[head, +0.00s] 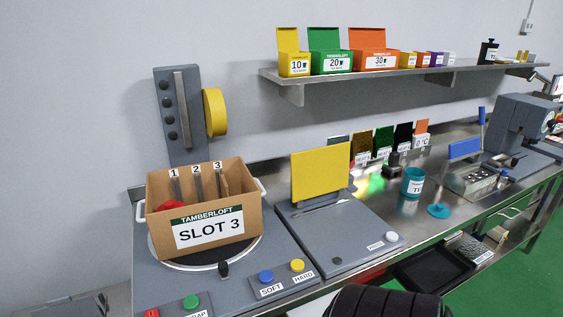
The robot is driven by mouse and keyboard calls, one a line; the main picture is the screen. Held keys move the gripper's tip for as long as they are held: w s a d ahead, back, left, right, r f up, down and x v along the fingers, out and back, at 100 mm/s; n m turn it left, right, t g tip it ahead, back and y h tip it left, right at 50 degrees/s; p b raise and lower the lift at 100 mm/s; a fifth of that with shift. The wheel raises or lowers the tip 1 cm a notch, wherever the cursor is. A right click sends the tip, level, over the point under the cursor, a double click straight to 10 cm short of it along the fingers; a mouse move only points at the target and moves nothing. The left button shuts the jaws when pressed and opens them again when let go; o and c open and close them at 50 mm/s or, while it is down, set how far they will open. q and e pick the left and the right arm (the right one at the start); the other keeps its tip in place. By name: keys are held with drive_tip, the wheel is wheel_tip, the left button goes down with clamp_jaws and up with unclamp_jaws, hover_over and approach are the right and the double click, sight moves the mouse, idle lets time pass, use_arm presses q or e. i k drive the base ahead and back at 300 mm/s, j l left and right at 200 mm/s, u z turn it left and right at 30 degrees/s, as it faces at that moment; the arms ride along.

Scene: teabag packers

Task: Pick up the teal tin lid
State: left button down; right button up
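The teal tin lid (438,211) is a small round disc with a raised knob. It lies flat on the metal bench, right of and in front of the teal tin (412,183). The tin stands upright with a white label and is apart from the lid. Neither of my grippers is in the head view. Nothing covers the lid.
Left of the tin is a grey plate with a yellow upright panel (320,175). A cardboard box (247,225) marked SLOT 3 stands further left. A metal tray with a blue panel (464,149) is right of the lid. A black ribbed shape is at the bottom edge.

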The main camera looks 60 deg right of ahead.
sight(438, 210)
drive_tip(key=z, duration=2.9)
